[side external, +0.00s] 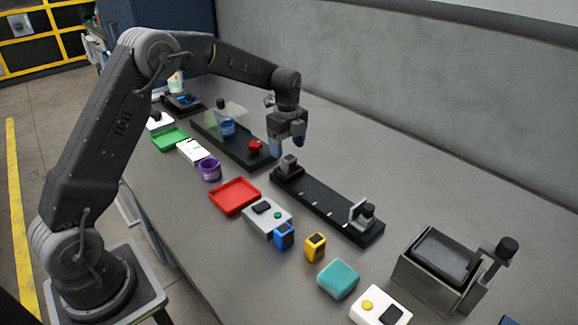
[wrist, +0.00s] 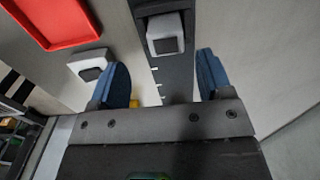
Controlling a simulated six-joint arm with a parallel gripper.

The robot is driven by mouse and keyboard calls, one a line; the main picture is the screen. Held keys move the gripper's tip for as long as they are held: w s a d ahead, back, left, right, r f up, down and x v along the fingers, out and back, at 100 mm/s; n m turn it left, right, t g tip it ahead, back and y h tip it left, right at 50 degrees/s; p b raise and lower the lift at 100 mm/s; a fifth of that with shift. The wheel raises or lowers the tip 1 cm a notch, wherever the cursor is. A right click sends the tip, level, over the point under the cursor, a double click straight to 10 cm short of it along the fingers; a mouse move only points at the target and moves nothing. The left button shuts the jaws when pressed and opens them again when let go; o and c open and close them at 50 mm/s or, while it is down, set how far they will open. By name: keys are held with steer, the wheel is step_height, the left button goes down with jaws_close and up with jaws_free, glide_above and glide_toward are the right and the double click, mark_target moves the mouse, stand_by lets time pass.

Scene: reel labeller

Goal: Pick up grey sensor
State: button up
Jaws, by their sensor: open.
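A small grey block with a dark face, which looks like the grey sensor (side external: 289,165), sits on the far left end of a black rail (side external: 322,205). In the wrist view the grey sensor (wrist: 165,34) is at the top centre on the dark rail (wrist: 176,80), ahead of and between the lines of my fingers. My gripper (side external: 286,146) hangs just above the sensor, fingers pointing down. Its two blue fingers (wrist: 162,85) are spread wide with nothing between them. A clear gap shows between the fingers and the sensor.
A grey bracket (side external: 363,213) stands at the rail's near end. A red tray (side external: 234,196), grey box (side external: 267,216), blue sensor (side external: 284,237) and yellow sensor (side external: 315,247) lie in front. Another black rail with a red knob (side external: 255,147) is to the left. Bench behind the rail is clear.

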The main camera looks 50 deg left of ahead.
mark_target(289, 158)
steer(key=f, duration=0.5)
steer(key=shift+w+a+f, duration=0.1)
steer(key=shift+w, duration=0.25)
steer(key=c, duration=1)
